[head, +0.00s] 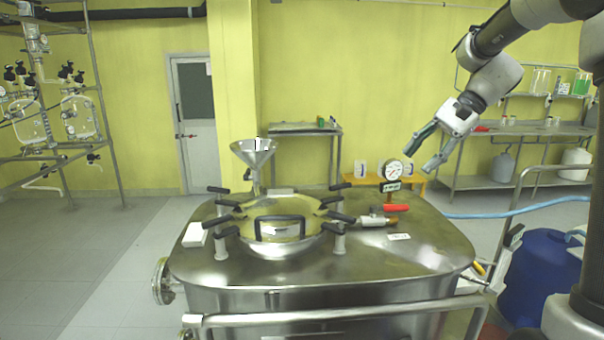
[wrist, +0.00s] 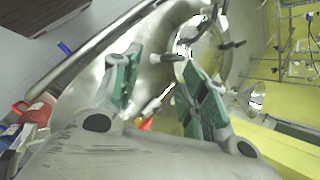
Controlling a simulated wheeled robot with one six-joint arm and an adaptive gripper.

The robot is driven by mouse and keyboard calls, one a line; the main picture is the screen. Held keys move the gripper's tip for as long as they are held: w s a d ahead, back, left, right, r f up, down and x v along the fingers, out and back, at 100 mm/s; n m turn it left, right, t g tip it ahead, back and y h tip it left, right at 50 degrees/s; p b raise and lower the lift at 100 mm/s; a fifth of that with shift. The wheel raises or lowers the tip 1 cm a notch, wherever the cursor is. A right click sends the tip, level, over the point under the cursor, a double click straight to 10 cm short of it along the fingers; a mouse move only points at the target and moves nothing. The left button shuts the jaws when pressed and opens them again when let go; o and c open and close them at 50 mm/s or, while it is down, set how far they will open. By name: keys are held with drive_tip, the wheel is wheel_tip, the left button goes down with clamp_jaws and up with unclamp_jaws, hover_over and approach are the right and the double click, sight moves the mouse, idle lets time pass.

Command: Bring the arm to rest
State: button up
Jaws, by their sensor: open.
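My gripper (head: 428,153) hangs at the end of my arm in the upper right of the head view, in the air above the right side of the steel vessel (head: 330,285). Its two green-padded fingers are spread apart with nothing between them. In the wrist view my gripper (wrist: 158,92) also shows open and empty, with the vessel top and its round lid behind the fingers. The gripper appears clear of the vessel and the gauge (head: 393,171).
The vessel carries a lid (head: 275,222) with black clamp handles, a funnel (head: 254,155) and a red-handled valve (head: 396,208). A rail (head: 345,313) runs along its front. A blue drum (head: 540,275) stands at right. Glass reactors (head: 78,118) stand at left. Floor at left is free.

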drive_tip(key=s+d+f+n+t+h, duration=0.1)
drive_tip(key=s+d+n+h, duration=0.1)
drive_tip(key=s, duration=0.6)
drive_tip(key=s+d+f+n+t+h, duration=0.1)
drive_tip(key=s+d+f+n+h, duration=0.1)
drive_tip(key=s, duration=0.7)
drive_tip(key=s+d+f+n+t+h, duration=0.1)
drive_tip(key=s+d+n+t+h, duration=0.1)
drive_tip(key=s, duration=0.6)
drive_tip(key=d+n+h, duration=0.1)
drive_tip(key=d+n, duration=0.1)
drive_tip(key=n, duration=0.1)
drive_tip(key=shift+s+f+h, duration=0.3)
drive_tip(key=shift+s+f, duration=0.1)
